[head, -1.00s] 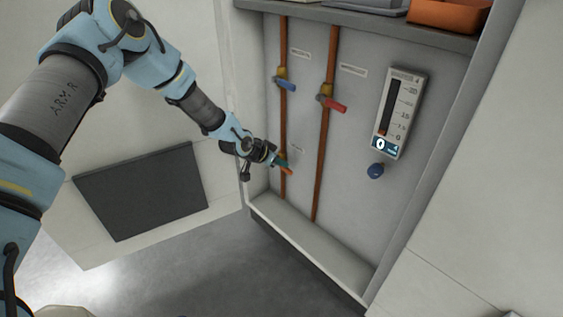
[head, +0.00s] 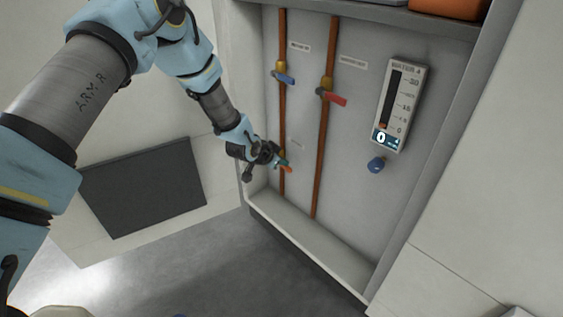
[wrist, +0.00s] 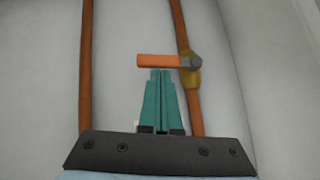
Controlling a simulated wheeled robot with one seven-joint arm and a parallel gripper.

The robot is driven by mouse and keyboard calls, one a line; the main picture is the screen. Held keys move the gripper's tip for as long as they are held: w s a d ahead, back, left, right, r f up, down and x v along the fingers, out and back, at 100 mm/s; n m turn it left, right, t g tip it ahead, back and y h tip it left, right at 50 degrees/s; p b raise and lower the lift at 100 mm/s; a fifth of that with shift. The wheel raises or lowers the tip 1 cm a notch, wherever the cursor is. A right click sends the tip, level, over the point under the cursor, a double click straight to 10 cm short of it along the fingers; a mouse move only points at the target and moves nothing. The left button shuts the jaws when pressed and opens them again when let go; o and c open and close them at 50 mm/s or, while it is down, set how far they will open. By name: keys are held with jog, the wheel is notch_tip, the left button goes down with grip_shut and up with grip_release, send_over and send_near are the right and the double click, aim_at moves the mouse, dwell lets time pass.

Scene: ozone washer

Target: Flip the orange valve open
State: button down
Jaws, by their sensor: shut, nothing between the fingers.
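The orange valve has a flat orange handle (wrist: 158,61) on a grey pivot and a yellow body (wrist: 191,78) on a copper pipe. In the wrist view the handle points left from the pivot, across the pipe's direction. My gripper (wrist: 160,71) has teal fingers, shut together and empty. Their tips are right at the handle's lower edge in the wrist view; I cannot tell whether they touch. The gripper also shows in the head view (head: 281,162).
A blue-handled valve (head: 284,79) sits higher on the left pipe, and a red-handled valve (head: 334,99) on the right pipe. A gauge (head: 402,100) and blue knob (head: 376,165) are to the right. The cabinet's side walls and bottom ledge (head: 310,245) bound the recess.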

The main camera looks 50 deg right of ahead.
jog(key=f+m+t+b, duration=0.1)
jog(key=b, duration=0.1)
jog(key=s+f+t+b, duration=0.1)
jog(key=t, duration=0.1)
jog(key=shift+s+f+m+b, duration=0.1)
jog(key=shift+f+m+b, duration=0.2)
jog(key=shift+m+b, duration=0.1)
jog(key=w+f+m+t+h+b, duration=0.1)
jog(key=m+t+b, duration=0.1)
jog(key=b, duration=0.1)
jog(key=f+m+t+h+b, duration=0.1)
jog(key=f+t+b, duration=0.1)
jog(key=t+b, duration=0.1)
jog(key=w+f+m+t+h+b, duration=0.1)
jog(key=f+m+t+b, duration=0.1)
jog(key=b, duration=0.1)
jog(key=shift+w+m+h, duration=0.3)
jog(key=shift+w+h, duration=0.05)
jog(key=shift+h, duration=0.05)
jog(key=shift+f, duration=0.1)
